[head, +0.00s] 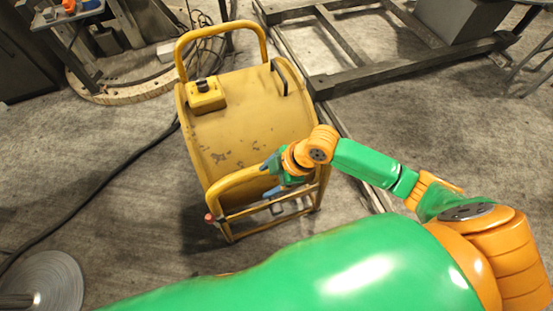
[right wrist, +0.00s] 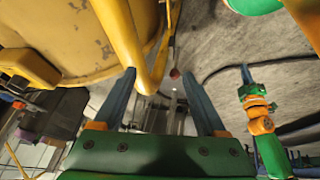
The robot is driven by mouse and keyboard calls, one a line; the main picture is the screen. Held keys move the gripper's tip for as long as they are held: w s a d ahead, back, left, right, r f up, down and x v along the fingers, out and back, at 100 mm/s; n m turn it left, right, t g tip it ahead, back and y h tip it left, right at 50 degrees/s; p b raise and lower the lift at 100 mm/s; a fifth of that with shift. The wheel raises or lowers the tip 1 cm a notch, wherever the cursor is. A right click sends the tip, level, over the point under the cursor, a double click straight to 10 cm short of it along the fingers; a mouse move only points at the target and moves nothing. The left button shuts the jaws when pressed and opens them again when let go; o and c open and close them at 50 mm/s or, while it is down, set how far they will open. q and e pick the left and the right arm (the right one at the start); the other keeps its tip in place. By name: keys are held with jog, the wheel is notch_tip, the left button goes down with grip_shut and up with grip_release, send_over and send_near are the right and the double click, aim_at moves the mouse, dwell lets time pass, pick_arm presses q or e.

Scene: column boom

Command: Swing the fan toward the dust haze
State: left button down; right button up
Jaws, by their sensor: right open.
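The fan is a yellow drum (head: 240,125) in a tubular frame on the floor, left of centre in the head view. My right gripper (head: 268,177) is at the right part of this bar. In the right wrist view, my right gripper (right wrist: 163,90) has its blue fingers apart, and the yellow handle bar (right wrist: 125,35) runs down toward the gap between them, close to the left finger. I cannot tell whether it touches. My left gripper (right wrist: 247,76) appears small in the right wrist view; its opening is unclear. I see no distinct dust haze.
A yellow box with a dark knob (head: 206,95) sits on the drum's top left. A dark cable (head: 95,195) crosses the floor at left. A metal frame (head: 390,65) lies at the back right. A grey disc (head: 45,280) is at lower left.

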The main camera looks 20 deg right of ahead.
jog(key=w+d+r, duration=0.1)
jog(key=d, duration=0.1)
jog(key=w+d+r+n, duration=0.1)
jog(key=d, duration=0.1)
jog(key=w+d+r+n, duration=0.1)
jog(key=w+d, duration=0.1)
jog(key=shift+d+h, duration=0.3)
jog(key=shift+d, duration=0.1)
jog(key=shift+w+f, duration=0.1)
jog(key=shift+f, duration=0.3)
jog(key=x, duration=0.6)
jog(key=shift+a+f, duration=0.1)
jog(key=shift+a, duration=0.1)
grip_shut()
